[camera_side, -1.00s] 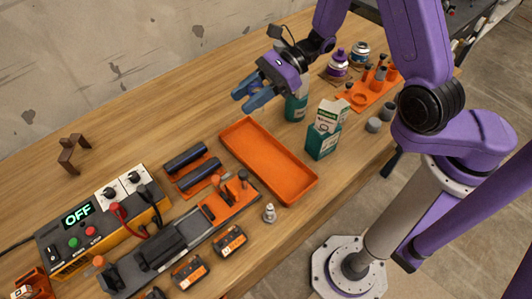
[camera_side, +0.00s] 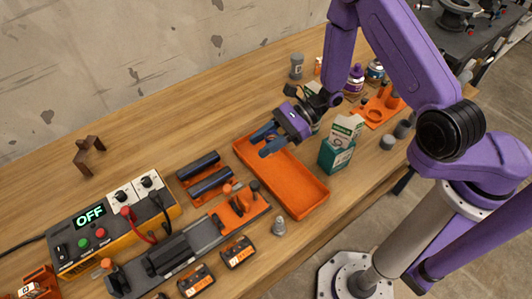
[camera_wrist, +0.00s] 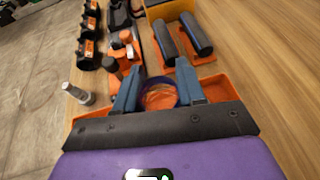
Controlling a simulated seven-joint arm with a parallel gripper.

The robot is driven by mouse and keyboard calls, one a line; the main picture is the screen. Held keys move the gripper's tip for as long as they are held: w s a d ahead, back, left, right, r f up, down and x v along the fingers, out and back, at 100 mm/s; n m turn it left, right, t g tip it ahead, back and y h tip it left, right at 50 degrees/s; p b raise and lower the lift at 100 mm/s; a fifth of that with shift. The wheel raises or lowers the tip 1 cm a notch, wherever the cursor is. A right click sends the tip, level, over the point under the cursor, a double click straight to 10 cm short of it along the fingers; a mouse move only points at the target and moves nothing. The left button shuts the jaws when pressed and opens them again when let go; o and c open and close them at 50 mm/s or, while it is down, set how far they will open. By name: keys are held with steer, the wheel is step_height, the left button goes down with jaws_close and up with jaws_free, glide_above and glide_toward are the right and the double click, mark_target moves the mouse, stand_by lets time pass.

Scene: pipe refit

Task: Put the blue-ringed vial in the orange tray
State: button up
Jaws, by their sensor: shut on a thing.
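The orange tray (camera_side: 296,186) lies on the wooden bench in the middle of the side view. My gripper (camera_side: 259,144) is over the far left end of the tray, pointing left and down. In the wrist view my blue fingers (camera_wrist: 158,78) are shut on the blue-ringed vial (camera_wrist: 159,97), seen as a round clear body with a dark blue ring between them. Tray parts (camera_wrist: 217,88) show on both sides of it. The vial is not clearly visible in the side view, so its height above the tray floor cannot be told.
Two dark cylinders in an orange holder (camera_side: 208,178) lie left of the tray. A small grey metal piece (camera_side: 279,226) stands by its near edge. A green-and-white box (camera_side: 338,155) stands right of it. The power unit (camera_side: 102,232) reads OFF.

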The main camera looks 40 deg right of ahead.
steer(key=shift+f, duration=2.3)
steer(key=shift+f, duration=0.1)
steer(key=o, duration=1)
steer(key=shift+o, duration=0.2)
steer(key=shift+d+r, duration=0.25)
steer(key=shift+d, duration=0.1)
steer(key=v, duration=0.4)
steer(key=shift+d+r, duration=0.15)
steer(key=shift+d, duration=0.2)
step_height(320, 180, up, 7)
steer(key=shift+a, duration=0.25)
